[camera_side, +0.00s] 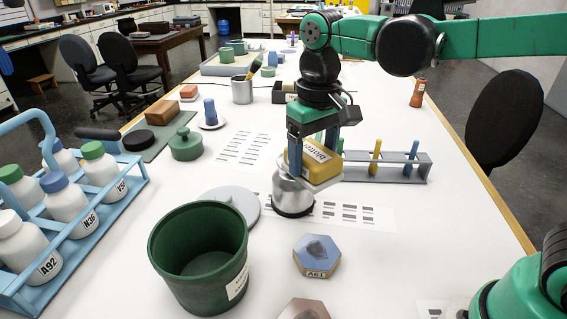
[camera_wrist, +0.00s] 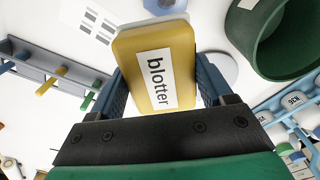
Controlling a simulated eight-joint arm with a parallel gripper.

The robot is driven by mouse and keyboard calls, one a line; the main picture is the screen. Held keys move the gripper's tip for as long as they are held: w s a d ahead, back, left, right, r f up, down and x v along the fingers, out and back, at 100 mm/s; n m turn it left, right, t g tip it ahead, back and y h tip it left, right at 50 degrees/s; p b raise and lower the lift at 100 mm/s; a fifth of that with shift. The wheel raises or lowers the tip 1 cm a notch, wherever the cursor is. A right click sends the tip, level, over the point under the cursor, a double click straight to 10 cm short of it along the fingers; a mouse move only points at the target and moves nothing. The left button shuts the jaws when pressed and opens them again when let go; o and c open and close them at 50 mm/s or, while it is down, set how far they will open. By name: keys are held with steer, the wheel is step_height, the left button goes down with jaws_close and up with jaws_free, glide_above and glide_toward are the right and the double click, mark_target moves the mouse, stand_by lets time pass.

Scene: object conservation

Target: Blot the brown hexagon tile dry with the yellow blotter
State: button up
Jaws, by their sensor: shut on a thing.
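My gripper (camera_side: 312,143) is shut on the yellow blotter (camera_side: 318,170) and holds it tilted above the table, in front of a silver metal vessel in the side view. The blotter has a pale underside and a label reading "blotter". In the wrist view the blotter (camera_wrist: 140,50) sits between my two fingers. A hexagon tile with a brown top (camera_side: 303,311) is at the bottom edge of the side view, mostly cut off. Another hexagon tile (camera_side: 317,254), blue-grey on top with a dark patch and tan sides, lies just behind it, apart from the blotter.
The silver vessel (camera_side: 291,194) stands below the blotter. A green bin (camera_side: 199,262) is left of the tiles, with a grey disc (camera_side: 231,205) behind it. A blue bottle rack (camera_side: 112,215) is far left. A grey rack (camera_side: 388,179) stands right.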

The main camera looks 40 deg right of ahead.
steer(key=s+a+f, duration=0.3)
steer(key=s+a, duration=0.2)
steer(key=a, duration=0.1)
glide_above(308, 311)
steer(key=s+a, duration=0.1)
step_height(308, 311, down, 3)
steer(key=shift+s+a+f, duration=0.1)
steer(key=shift+a+f, duration=0.05)
steer(key=shift+f, duration=2.6)
steer(key=shift+f, duration=0.55)
steer(key=shift+r, duration=0.1)
step_height(308, 311, up, 7)
